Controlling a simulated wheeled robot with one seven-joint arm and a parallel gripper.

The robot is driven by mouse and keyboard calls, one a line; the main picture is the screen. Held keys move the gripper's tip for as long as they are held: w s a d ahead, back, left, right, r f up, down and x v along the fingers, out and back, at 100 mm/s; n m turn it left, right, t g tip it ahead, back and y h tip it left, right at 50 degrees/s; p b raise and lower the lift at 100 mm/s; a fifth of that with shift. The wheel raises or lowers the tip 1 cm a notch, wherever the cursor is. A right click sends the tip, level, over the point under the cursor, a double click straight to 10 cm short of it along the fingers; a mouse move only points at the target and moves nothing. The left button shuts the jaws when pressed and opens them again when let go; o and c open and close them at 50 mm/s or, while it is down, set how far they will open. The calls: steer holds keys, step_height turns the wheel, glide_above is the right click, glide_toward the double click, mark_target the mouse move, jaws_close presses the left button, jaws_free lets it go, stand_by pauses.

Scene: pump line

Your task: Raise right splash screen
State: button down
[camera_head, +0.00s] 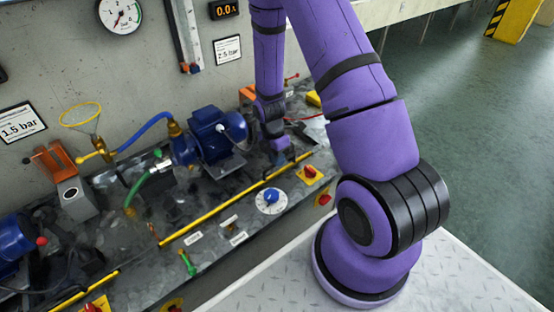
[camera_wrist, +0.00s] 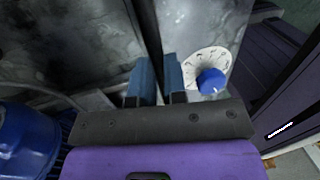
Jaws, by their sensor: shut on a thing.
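The right splash screen (camera_head: 220,207) shows in the head view as a long yellow-edged strip along the front of the bench; its clear pane is hard to make out. My gripper (camera_head: 283,148) is low over the bench at the strip's far right end, just right of the blue pump. In the wrist view my gripper's two blue fingers (camera_wrist: 158,78) are close together on a thin dark edge running away between them, which appears to be the screen. The exact contact is hard to see.
A blue pump (camera_head: 215,136) stands left of my gripper. A white dial with a blue knob (camera_head: 271,199) is in front, also close to the fingers in the wrist view (camera_wrist: 211,81). A red knob on a yellow plate (camera_head: 310,172) lies to the right. The wall is behind.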

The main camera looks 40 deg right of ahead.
step_height(320, 180, up, 26)
stand_by(0.3)
steer(key=c, duration=1.2)
jaws_free()
steer(key=shift+f, duration=0.1)
steer(key=shift+o, duration=0.2)
step_height(320, 180, up, 11)
steer(key=w, duration=0.2)
steer(key=shift+f, duration=0.15)
steer(key=shift+w, duration=0.1)
